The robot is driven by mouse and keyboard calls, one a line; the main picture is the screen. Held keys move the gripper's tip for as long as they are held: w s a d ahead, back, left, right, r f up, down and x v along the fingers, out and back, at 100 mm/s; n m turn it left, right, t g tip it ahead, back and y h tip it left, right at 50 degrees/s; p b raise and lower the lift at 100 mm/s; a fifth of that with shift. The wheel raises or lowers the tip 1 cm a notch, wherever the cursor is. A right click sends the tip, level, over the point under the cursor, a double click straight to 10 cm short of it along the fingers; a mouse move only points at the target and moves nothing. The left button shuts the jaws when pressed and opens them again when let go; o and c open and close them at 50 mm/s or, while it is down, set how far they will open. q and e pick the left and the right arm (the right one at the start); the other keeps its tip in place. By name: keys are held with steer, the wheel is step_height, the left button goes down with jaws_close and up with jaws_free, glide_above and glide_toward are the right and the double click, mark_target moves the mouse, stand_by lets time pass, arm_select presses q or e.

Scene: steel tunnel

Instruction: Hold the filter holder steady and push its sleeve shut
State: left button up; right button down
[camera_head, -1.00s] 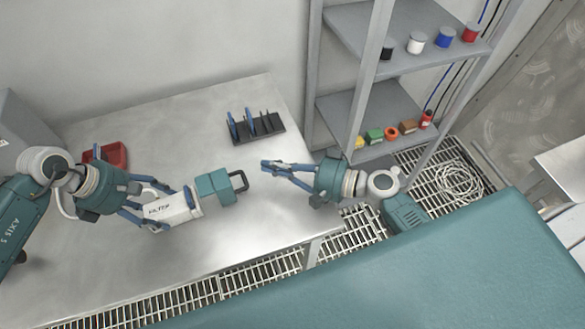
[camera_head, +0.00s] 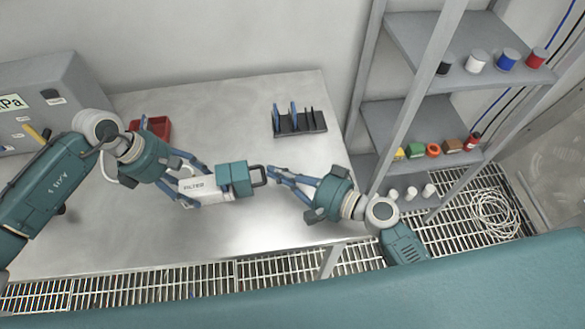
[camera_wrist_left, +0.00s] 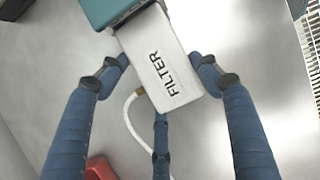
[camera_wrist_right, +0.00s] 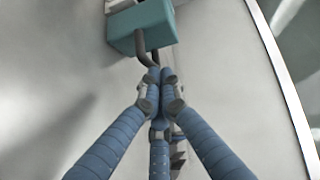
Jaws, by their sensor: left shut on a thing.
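The filter holder is a white body (camera_head: 193,186) lettered FILTER with a teal sleeve (camera_head: 236,179) on its right end. A dark loop handle (camera_head: 260,176) stands out from the sleeve. The holder's white body (camera_wrist_left: 163,68) shows between my left fingers in the left wrist view. My left gripper (camera_head: 190,183) is shut on this body. My right gripper (camera_head: 271,175) has its fingertips together, pointing at the handle from the right. In the right wrist view the fingertips (camera_wrist_right: 160,78) are at the handle (camera_wrist_right: 147,48); I cannot tell whether they touch it.
A red tray (camera_head: 156,128) lies behind my left arm. A dark rack (camera_head: 300,123) with blue and dark upright pieces stands at the back of the metal table (camera_head: 230,105). A grey shelf unit (camera_head: 405,60) rises on the right, beyond my right arm. The table's front edge is close.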

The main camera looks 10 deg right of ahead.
steer(key=shift+a, duration=0.4)
arm_select(q)
steer(key=shift+d, duration=0.1)
arm_select(e)
steer(key=d, duration=0.5)
steer(key=shift+s+r, duration=0.15)
steer(key=shift+r, duration=0.25)
steer(key=v, duration=0.9)
steer(key=shift+r, duration=0.1)
arm_select(q)
steer(key=o, duration=1.4)
steer(key=shift+c, duration=0.2)
